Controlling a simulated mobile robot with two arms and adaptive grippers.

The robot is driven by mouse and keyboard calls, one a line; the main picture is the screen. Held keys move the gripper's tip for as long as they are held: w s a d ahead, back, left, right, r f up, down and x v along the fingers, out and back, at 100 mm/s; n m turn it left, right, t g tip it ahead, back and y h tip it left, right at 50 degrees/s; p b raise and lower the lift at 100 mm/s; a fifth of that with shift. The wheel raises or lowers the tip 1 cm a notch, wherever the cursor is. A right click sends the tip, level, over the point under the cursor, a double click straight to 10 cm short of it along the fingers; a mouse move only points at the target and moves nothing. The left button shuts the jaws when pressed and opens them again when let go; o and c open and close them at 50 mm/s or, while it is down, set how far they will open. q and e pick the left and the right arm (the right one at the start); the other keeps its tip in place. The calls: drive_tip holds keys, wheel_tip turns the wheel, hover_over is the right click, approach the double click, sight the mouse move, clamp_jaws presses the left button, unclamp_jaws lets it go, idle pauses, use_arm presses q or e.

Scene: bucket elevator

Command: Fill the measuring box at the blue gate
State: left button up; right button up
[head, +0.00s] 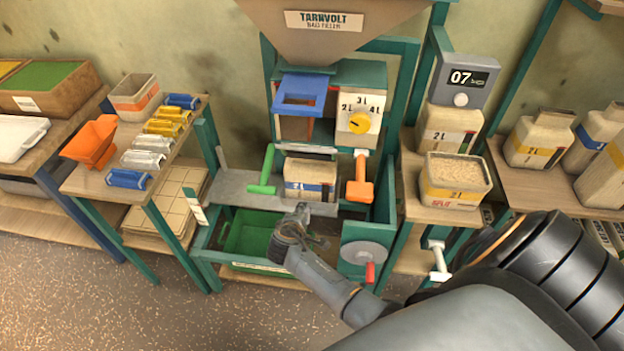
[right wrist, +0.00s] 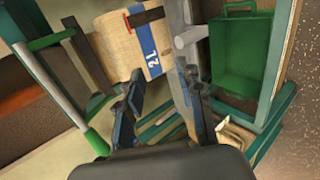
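The blue gate (head: 300,92) sits under the grey hopper, on the left of the filler's front. A box-like compartment (head: 294,129) shows below it; I cannot tell its contents. Beside it is a panel with a yellow dial (head: 358,123) marked 2L, 3L and 4L. A cream container with a blue band (head: 310,178) stands on the grey shelf below; its 2L mark shows in the right wrist view (right wrist: 145,55). My right gripper (head: 298,218) is in front of and below this container. Its fingers (right wrist: 160,82) are apart with nothing seen between them. My left gripper is not in view.
A green handle (head: 267,170) and an orange handle (head: 359,182) flank the container. A green bin (head: 252,236) lies below the shelf, and a grey wheel with a red grip (head: 364,254) is at right. A filled container (head: 455,180) stands on the right bench under a display reading 07.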

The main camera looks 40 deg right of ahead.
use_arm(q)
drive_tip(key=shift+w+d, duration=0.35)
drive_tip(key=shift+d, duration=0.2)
use_arm(e)
drive_tip(key=shift+s+d+f+y, duration=0.1)
drive_tip(key=shift+s+f, duration=0.15)
drive_tip(key=shift+f, duration=0.3)
drive_tip(key=shift+s+d+f+y, duration=0.1)
drive_tip(key=shift+s+f, duration=0.2)
drive_tip(key=shift+f, duration=0.3)
drive_tip(key=shift+s+d+f+y, duration=0.1)
drive_tip(key=shift+s+f, duration=0.15)
drive_tip(key=shift+f, duration=0.3)
